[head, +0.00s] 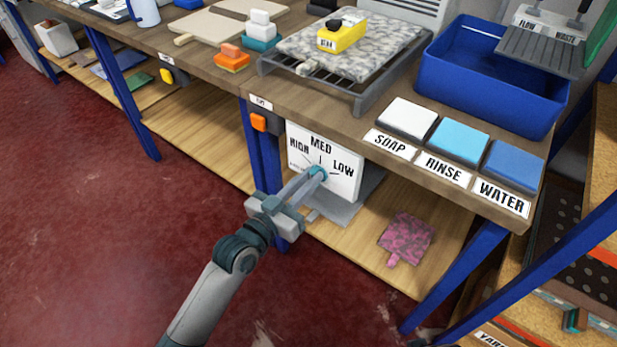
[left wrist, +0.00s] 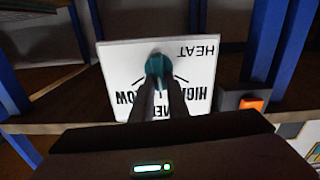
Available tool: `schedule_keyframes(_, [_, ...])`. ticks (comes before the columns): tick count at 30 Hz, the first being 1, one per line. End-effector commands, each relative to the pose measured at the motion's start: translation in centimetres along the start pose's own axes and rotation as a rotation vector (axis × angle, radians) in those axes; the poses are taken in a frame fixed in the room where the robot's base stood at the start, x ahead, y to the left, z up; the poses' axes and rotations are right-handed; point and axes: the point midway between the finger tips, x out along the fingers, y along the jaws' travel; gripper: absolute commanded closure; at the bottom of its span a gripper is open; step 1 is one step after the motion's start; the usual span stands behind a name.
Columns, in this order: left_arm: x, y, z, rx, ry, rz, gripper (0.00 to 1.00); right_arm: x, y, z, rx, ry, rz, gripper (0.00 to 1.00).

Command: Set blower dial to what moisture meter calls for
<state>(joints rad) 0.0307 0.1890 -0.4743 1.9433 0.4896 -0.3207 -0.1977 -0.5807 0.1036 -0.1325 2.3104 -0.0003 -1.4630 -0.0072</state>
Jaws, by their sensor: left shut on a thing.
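The blower's white dial panel (head: 345,180) stands under the bench and is marked HIGH, MED and LOW around a teal knob (head: 321,173). It shows upside down in the left wrist view (left wrist: 120,65), with HEAT lettered along one edge. My left gripper (head: 313,177) is shut on the knob (left wrist: 157,62), its fingers reaching in from the front. The fingers hide part of the knob, and I cannot tell which mark it points to. The yellow moisture meter (head: 345,38) with a black top sits on a grey speckled rug piece (head: 385,45); its small lettering is not legible. My right gripper is out of view.
Above the dial, white, light blue and blue blocks sit behind labels SOAP (head: 390,145), RINSE and WATER on the bench. A blue tub (head: 480,85) stands behind them. An orange switch (head: 258,122) is left of the panel. A pink piece (head: 406,238) lies on the lower shelf.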

Motion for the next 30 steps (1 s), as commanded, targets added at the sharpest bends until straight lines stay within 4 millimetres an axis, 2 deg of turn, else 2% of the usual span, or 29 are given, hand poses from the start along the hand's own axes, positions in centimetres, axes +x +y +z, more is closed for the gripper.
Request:
schedule_keyframes(10, [0.0,-0.3,-0.2,-0.224,-0.002,0.0,1.0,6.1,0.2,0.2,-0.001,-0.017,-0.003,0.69])
schedule_keyframes(18, [0.0,-0.6,-0.1,-0.467,-0.001,-0.001,1.0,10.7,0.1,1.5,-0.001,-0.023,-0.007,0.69])
schedule_keyframes(24, [0.0,-0.9,0.1,-0.655,-0.001,-0.001,1.0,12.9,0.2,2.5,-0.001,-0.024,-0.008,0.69])
schedule_keyframes(30, [0.0,-1.1,0.3,-0.813,-0.001,-0.001,1.0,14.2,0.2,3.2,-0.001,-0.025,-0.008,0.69])
